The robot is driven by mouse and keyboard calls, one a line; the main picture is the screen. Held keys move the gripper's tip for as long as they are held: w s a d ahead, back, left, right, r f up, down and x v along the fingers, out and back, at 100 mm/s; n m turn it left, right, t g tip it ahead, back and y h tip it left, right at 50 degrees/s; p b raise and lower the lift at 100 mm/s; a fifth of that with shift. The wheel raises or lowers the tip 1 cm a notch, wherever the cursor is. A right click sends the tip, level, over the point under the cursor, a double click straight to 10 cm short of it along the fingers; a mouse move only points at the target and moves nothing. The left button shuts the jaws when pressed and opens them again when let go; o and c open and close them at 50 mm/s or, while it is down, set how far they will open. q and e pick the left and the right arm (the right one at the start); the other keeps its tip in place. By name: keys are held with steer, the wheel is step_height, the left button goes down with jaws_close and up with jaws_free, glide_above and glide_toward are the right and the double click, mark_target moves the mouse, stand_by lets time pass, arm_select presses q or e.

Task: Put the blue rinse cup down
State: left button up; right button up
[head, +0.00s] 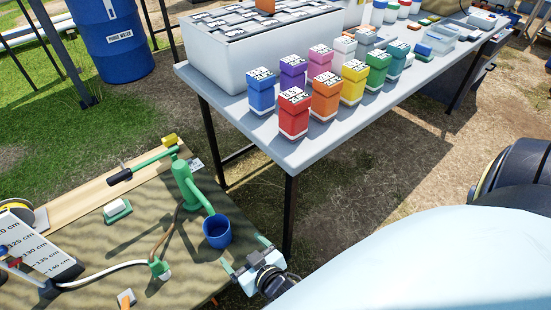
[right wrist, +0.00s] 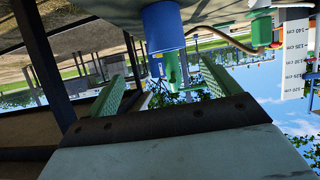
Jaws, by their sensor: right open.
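The blue rinse cup (head: 217,231) stands upright on the sand-coloured table (head: 95,255), near its right edge and just below the spout of the green hand pump (head: 186,185). My right gripper (head: 241,250) is at the table's right edge, open, with its two green fingers spread toward the cup. In the right wrist view, which is upside down, the cup (right wrist: 163,27) shows ahead of the open gripper (right wrist: 162,72), in line with the gap between its fingers. Nothing is held, and the cup appears clear of the fingers. My left gripper is not in view.
A grey table (head: 330,125) behind carries several coloured bottles and a white crate (head: 235,60). On the low table lie a green-and-white block (head: 117,210), a green hose fitting (head: 159,267) and a depth scale (head: 38,248). Sand surface left of the cup is partly free.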

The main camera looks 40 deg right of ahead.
steer(key=s+d+r+g+h, duration=0.1)
steer(key=s+d+r+g, duration=0.1)
steer(key=d+r+g, duration=0.35)
steer(key=s+r+n+g+y, duration=0.1)
steer(key=s+r+n+g, duration=0.1)
steer(key=s+r, duration=0.5)
steer(key=shift+s, duration=0.75)
steer(key=shift+d+f+g, duration=0.1)
steer(key=shift+g, duration=0.15)
